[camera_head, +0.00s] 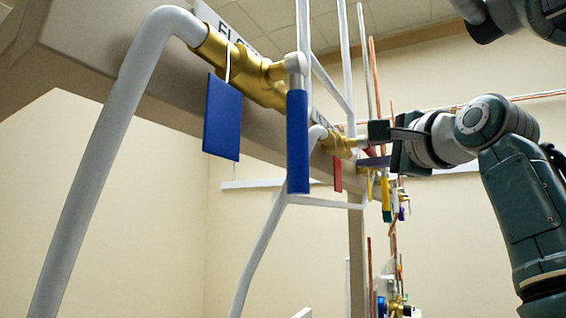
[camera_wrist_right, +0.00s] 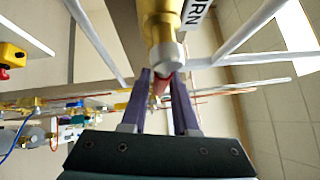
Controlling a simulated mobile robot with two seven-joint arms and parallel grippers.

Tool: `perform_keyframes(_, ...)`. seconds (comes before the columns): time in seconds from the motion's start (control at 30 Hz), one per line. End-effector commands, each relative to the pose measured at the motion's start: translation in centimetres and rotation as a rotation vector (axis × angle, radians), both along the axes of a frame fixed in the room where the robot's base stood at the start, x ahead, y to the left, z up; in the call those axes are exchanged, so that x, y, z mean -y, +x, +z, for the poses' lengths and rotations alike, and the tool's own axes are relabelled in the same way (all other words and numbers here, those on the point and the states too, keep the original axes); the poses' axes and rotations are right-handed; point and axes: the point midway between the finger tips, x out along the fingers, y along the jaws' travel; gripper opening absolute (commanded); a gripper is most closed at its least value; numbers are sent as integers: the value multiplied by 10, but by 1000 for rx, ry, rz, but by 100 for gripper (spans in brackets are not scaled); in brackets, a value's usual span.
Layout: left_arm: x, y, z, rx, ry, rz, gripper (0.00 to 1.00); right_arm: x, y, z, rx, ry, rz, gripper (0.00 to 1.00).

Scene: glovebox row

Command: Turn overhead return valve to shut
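The overhead return valve is a brass body (camera_head: 338,146) on a pipe, with a red tag (camera_head: 338,174) hanging below it. In the right wrist view its brass body (camera_wrist_right: 158,20) and grey stem cap (camera_wrist_right: 166,56) are close, beside a label ending in "RN". Its red handle (camera_wrist_right: 163,82) shows small below the cap, partly hidden. My right gripper (camera_head: 372,148) is at this valve. Its purple fingers (camera_wrist_right: 164,100) stand apart, one on each side of the red handle. I cannot tell whether they touch it. My left gripper is not in view.
A nearer brass valve (camera_head: 250,75) has a hanging blue handle (camera_head: 297,142) and a blue tag (camera_head: 222,118). Grey pipes (camera_head: 105,150) run down from the beam. Copper pipes and smaller valves (camera_head: 386,200) stand beyond my right gripper.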

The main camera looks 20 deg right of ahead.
Motion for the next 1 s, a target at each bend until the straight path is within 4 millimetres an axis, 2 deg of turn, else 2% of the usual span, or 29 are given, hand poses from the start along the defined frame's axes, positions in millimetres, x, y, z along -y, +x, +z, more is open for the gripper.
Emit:
perform_keyframes(0.03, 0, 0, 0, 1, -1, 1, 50, 0, 0, 0, 0, 0, 0, 22)
perform_keyframes(0.23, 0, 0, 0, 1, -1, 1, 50, 0, 0, 0, 0, 0, 0, 0)
perform_keyframes(1.0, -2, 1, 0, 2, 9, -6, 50, 0, 0, 0, 0, 0, 1, 0)
